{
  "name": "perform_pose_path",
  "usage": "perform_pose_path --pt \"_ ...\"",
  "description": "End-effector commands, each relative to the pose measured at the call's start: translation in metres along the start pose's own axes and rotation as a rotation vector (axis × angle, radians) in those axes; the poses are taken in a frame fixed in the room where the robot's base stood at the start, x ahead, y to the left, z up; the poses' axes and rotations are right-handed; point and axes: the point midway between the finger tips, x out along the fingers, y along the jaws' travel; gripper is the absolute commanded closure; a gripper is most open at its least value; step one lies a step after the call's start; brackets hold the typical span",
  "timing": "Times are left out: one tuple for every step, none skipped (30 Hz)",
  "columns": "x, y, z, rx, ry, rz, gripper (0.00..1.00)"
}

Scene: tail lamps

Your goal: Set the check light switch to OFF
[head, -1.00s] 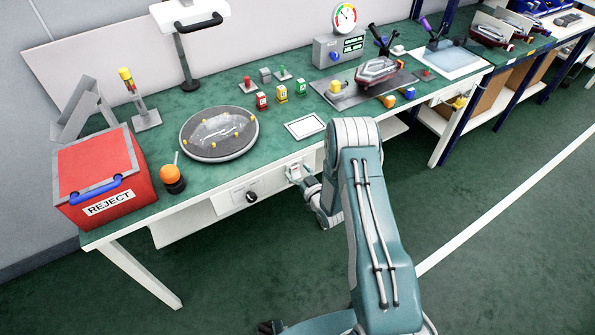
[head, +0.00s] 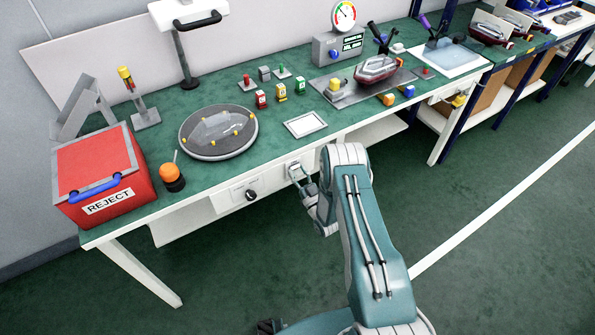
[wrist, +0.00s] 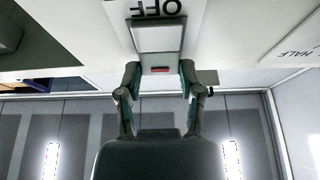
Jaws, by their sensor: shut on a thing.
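The check light switch (wrist: 158,38) is a pale block with a small red mark, on the front face of the bench. An upside-down OFF label (wrist: 157,8) shows beside it in the wrist view. My gripper (wrist: 159,76) has a finger on each side of the red-marked end and is shut on the switch. In the head view my gripper (head: 298,174) is at the bench's front edge, right of a black rotary knob (head: 251,195). I cannot tell the switch's exact position.
A HALF label (wrist: 297,55) shows at the right in the wrist view. The floor in front is clear.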

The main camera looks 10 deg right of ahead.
Motion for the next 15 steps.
perform_pose_path --pt "0.0 0.0 0.0009 -0.001 0.017 0.0 0.99" --pt "-0.0002 0.0001 0.0009 -0.001 0.024 0.0 0.99" --pt "-0.0005 0.0001 0.001 -0.001 0.031 0.0 0.99" --pt "-0.0005 0.0001 0.0009 -0.001 0.034 0.0 0.99" --pt "-0.0006 0.0001 0.0008 -0.001 0.036 0.0 0.99" --pt "-0.0006 0.0001 0.0006 -0.001 0.037 0.0 0.99" --pt "-0.0005 0.0001 0.0006 -0.001 0.037 0.0 0.99" --pt "-0.0005 0.0001 0.0005 -0.001 0.037 0.0 0.99" --pt "-0.0005 0.0001 0.0005 -0.001 0.037 0.0 0.99" --pt "-0.0006 0.0001 0.0005 -0.001 0.036 0.0 0.99" --pt "-0.0006 0.0001 0.0005 -0.001 0.036 0.0 0.99" --pt "-0.0006 0.0001 0.0005 -0.001 0.036 0.0 0.99" --pt "-0.0006 0.0001 0.0006 -0.001 0.036 0.001 0.47" --pt "-0.0006 0.0001 0.0006 -0.001 0.036 0.001 0.34" --pt "-0.0006 0.0 0.0005 -0.001 0.036 0.0 0.17"
